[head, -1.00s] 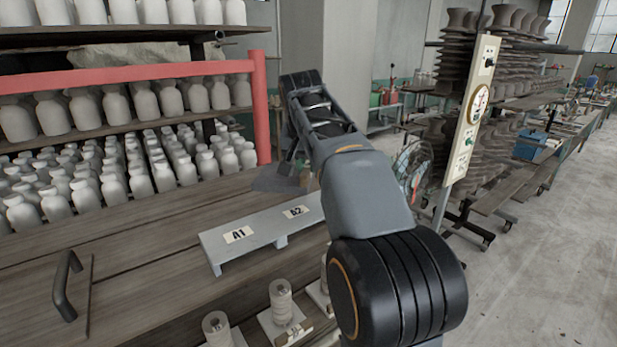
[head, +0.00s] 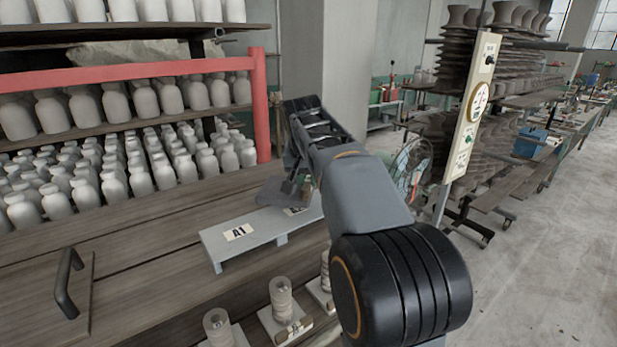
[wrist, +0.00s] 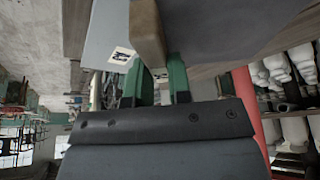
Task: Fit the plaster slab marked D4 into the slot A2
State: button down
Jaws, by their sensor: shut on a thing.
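My gripper (head: 292,187) is over the right part of the pale grey slotted stand (head: 215,246). In the wrist view its green fingers (wrist: 160,72) are shut on a tan bar (wrist: 147,32). A broad dark grey plate (wrist: 235,22) adjoins the bar; together they look like the slab, and the plate also shows in the head view (head: 270,193). I can read no D4 mark. The plate is close above the stand; I cannot tell whether they touch. The A2 label (head: 295,210) is partly covered in the head view and shows beside the bar in the wrist view (wrist: 121,56).
The A1 label (head: 239,231) is on the stand's left part. Spool-like stacks on pale bases (head: 281,300) stand in front. A black handle (head: 67,284) is at the left. A red post (head: 260,110) and shelves of bottles (head: 120,170) rise behind.

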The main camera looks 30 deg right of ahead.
jog(key=shift+f, duration=0.4)
jog(key=c, duration=1.1)
grip_release()
jog(key=shift+o, duration=0.2)
jog(key=shift+r, duration=0.4)
jog(key=p+v, duration=0.1)
jog(key=v, duration=1.1)
jog(key=s+a+f+n+y, duration=0.1)
jog(key=s+a+f+n, duration=0.1)
jog(key=s+f, duration=0.3)
jog(key=s+a+f+n+t+y, duration=0.1)
jog(key=s+a+f+n, duration=0.2)
jog(key=f, duration=0.8)
jog(key=s+a+f+n, duration=0.2)
jog(key=s+a+f, duration=0.4)
jog(key=f, duration=0.3)
jog(key=shift+s+t+y, duration=0.3)
jog(key=shift+s+y, duration=0.1)
jog(key=shift+s, duration=0.5)
